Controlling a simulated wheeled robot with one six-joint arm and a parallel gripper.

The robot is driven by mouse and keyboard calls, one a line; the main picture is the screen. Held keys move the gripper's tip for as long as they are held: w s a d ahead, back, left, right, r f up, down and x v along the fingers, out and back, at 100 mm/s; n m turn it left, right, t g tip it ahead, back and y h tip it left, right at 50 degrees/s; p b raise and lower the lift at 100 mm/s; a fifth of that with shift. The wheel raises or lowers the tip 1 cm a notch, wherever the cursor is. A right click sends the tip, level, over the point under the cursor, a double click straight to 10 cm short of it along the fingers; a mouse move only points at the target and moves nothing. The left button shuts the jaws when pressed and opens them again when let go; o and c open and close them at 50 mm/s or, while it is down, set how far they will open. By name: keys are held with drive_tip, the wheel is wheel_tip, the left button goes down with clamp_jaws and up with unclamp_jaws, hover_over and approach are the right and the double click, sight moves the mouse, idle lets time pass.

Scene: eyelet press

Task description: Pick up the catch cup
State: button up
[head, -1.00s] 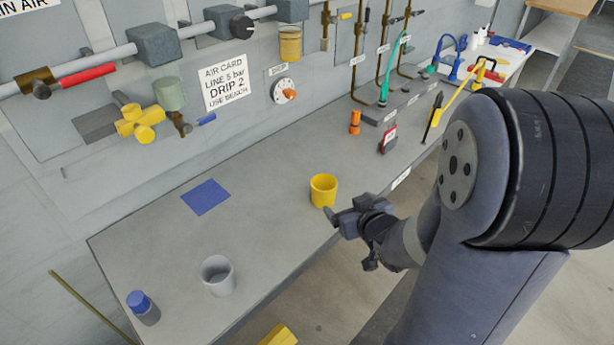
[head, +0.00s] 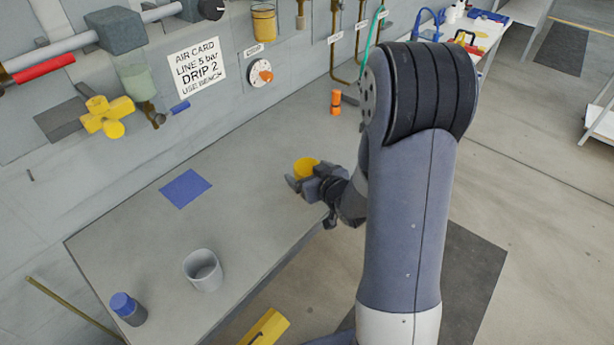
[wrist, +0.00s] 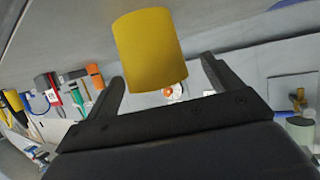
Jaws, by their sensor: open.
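A yellow cup (head: 305,165) stands on the bench near its front edge; my gripper hides its lower part in the head view. In the wrist view the yellow cup (wrist: 152,50) appears centred between and beyond the two fingers. My gripper (head: 306,184) is open at the cup's near side, with a finger toward each side of it. The open fingers also show in the wrist view (wrist: 162,70), with visible gaps beside the cup. A grey cup (head: 203,270) stands farther left on the bench. Neither cup has a readable label naming it the catch cup.
A blue-capped bottle (head: 127,308) stands at the bench's left end. A blue square (head: 186,188) lies flat behind the cups. An orange object (head: 336,102) stands toward the back right. Pipes and a yellow valve handle (head: 107,117) are on the wall. The middle bench surface is clear.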

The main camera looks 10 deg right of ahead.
sight(302, 165)
drive_tip(key=shift+d+p+x, duration=0.2)
drive_tip(key=shift+p+x, duration=0.35)
drive_tip(key=shift+x, duration=1.5)
drive_tip(key=shift+w+r, duration=0.1)
drive_tip(key=shift+r, duration=0.05)
drive_tip(key=shift+c, duration=0.3)
drive_tip(key=c, duration=1)
